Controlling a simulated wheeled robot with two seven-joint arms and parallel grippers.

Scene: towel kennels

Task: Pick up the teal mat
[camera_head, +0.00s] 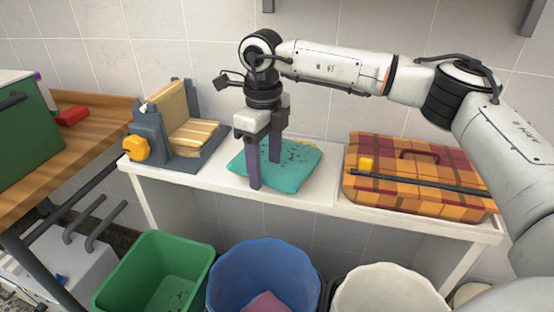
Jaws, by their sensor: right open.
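The teal mat (296,170) lies folded like a cushion on the white shelf, with dark specks on top and a bit of yellow at its back edge. My right gripper (264,173) points down over the mat's left part. Its two dark fingers are apart, one in front of the mat's near left side and one over its top. I cannot tell whether the fingers touch it. The fingers hide part of the mat. My left gripper is not in view.
On the white shelf (320,197), a grey holder (150,135) with a yellow knob stands left and a plaid case (415,172) right. Below are a green bin (160,270), a blue bin (262,262) and a cream bin (385,290). A tiled wall stands behind.

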